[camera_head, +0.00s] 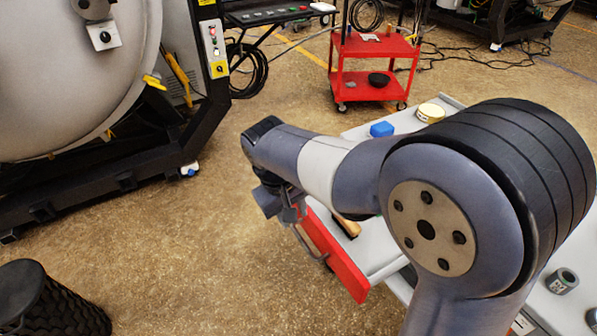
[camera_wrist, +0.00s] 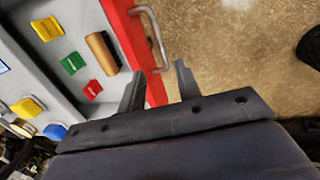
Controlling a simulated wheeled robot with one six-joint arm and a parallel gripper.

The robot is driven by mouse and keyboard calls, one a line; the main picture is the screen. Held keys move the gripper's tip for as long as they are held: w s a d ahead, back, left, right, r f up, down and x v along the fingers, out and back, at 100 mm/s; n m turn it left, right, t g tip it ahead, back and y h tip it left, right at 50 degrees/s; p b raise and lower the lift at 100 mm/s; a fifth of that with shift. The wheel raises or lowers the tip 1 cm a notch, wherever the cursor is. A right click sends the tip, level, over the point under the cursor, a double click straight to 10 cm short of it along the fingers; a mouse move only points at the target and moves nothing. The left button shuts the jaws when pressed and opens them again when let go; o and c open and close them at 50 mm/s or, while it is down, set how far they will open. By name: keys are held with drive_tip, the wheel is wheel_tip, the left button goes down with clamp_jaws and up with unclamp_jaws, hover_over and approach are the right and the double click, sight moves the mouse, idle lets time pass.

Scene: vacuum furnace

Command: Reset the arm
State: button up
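My arm reaches from the right over the grey cart in the head view. My gripper (camera_wrist: 160,80) is open in the wrist view, its two fingers well apart with nothing clasped. It points at a red drawer front (camera_wrist: 126,38) with a metal handle (camera_wrist: 152,36), which shows just beyond and between the fingertips. I cannot tell whether they touch. In the head view my gripper is partly hidden by the arm, close to the red drawer front (camera_head: 335,255). The drawer is pulled out.
A furnace (camera_head: 65,75), red trolley (camera_head: 375,65) and black bin (camera_head: 45,305) surround clear floor.

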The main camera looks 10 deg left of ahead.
sight(303, 240)
drive_tip(key=f, duration=0.3)
drive_tip(key=d+f, duration=0.1)
drive_tip(key=f, duration=0.3)
drive_tip(key=w+f+b, duration=0.1)
drive_tip(key=f, duration=0.2)
drive_tip(key=shift+w+d+f, duration=0.1)
drive_tip(key=shift+d+f, duration=0.05)
drive_tip(key=shift+d, duration=0.2)
drive_tip(key=shift+w+d, duration=0.25)
drive_tip(key=shift+d, duration=0.1)
